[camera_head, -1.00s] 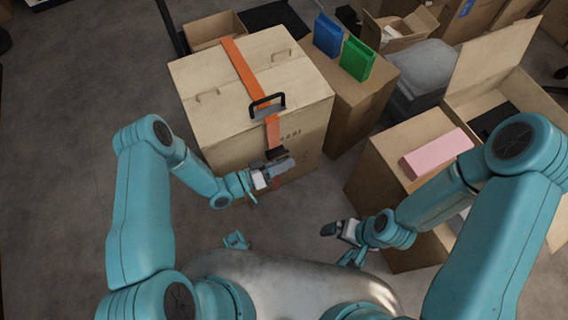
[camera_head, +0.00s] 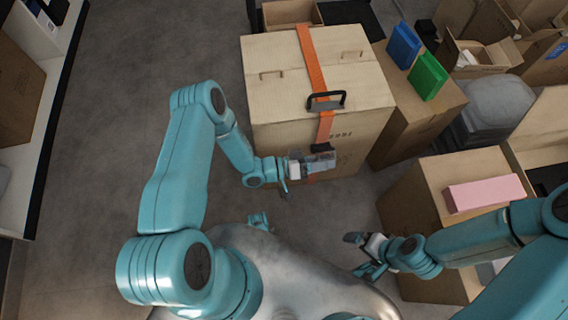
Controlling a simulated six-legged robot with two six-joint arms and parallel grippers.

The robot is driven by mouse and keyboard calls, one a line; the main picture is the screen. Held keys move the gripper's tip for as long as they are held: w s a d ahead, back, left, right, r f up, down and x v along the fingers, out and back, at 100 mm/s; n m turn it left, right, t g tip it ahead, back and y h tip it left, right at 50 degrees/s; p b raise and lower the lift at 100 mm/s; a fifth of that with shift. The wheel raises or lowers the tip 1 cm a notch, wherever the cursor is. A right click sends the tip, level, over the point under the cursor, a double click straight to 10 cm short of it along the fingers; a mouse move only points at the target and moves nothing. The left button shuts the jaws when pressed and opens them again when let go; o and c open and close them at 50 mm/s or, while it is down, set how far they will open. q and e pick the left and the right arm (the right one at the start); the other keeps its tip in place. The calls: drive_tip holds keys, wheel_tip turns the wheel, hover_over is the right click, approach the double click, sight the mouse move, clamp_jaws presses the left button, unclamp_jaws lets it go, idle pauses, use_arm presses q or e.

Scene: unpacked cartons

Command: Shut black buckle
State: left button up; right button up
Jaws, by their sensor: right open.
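The black buckle (camera_head: 322,147) is on the orange strap (camera_head: 325,128) at the front face of a large carton (camera_head: 285,95). My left gripper (camera_head: 320,162) is right at the buckle, just below it and overlapping its lower edge in the picture. The gripper hides part of the buckle and the strap below, so I cannot tell whether its fingers are closed on anything or whether the buckle's halves are joined. My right gripper (camera_head: 358,252) is open and empty, low in front of the right-hand carton.
A black handle (camera_head: 327,101) sits on the strap at the carton's top edge. A blue box (camera_head: 403,45) and a green box (camera_head: 428,76) stand on a carton to the right. A pink box (camera_head: 484,194) lies on a nearer carton. Grey floor (camera_head: 110,150) is clear at left.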

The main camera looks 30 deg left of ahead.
use_arm(q)
drive_tip(key=p+v, duration=0.1)
drive_tip(key=v, duration=1.4)
drive_tip(key=shift+s, duration=0.1)
